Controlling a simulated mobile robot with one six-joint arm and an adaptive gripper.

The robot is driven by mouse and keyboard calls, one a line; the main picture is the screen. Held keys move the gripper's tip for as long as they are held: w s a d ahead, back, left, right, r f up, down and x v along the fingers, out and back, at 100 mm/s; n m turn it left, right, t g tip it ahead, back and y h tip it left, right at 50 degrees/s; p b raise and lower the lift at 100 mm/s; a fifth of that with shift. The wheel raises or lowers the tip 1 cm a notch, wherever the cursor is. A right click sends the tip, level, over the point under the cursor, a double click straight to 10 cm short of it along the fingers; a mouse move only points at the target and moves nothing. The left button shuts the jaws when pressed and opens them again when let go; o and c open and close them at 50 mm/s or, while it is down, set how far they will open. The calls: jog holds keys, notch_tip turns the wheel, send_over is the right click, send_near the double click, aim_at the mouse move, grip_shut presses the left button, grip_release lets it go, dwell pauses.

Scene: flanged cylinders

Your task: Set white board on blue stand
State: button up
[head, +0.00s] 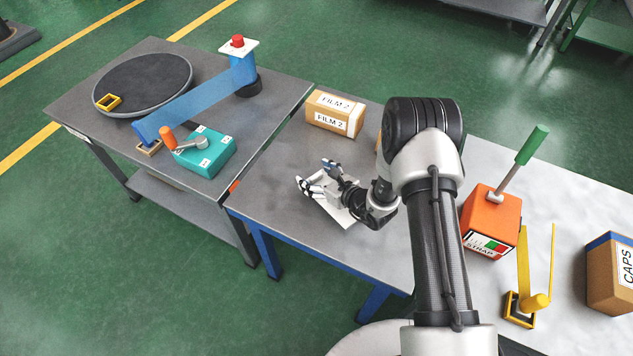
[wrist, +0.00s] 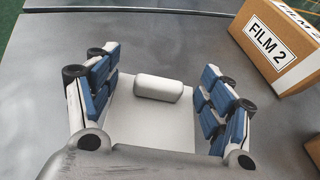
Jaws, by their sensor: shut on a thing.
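A flat white board (head: 345,215) with a raised white block shows under my gripper (head: 319,177) in the head view, over the middle table with blue legs (head: 265,250). In the wrist view the white board (wrist: 150,125) lies between the two blue-padded fingers of my gripper (wrist: 158,82), which is shut on it. I cannot tell whether the board touches the tabletop. On the left table, a blue upright (head: 243,72) carries a white square plate with a red knob; a blue strip runs down from it toward the front left.
A FILM 2 box (head: 335,113) stands on the middle table behind my gripper. The left table holds a dark turntable (head: 143,85) and a teal box (head: 206,152). An orange strap box (head: 490,220), a yellow roll (head: 535,301) and a CAPS box (head: 610,272) stand at right.

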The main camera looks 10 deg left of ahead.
aim_at(344, 218)
jog(key=shift+f, duration=1.15)
jog(key=shift+f+b, duration=0.25)
jog(key=shift+b, duration=0.2)
jog(key=o, duration=1)
jog(key=shift+o, duration=0.2)
jog(key=shift+r, duration=0.2)
jog(key=shift+s+d+r+p, duration=0.1)
jog(key=shift+d+r+p, duration=0.05)
jog(key=shift+p, duration=0.25)
jog(key=p+v, duration=0.2)
jog(key=v, duration=0.9)
jog(key=shift+s+d+r+p, duration=0.15)
jog(key=shift+s+p, duration=0.05)
jog(key=shift+p, duration=0.2)
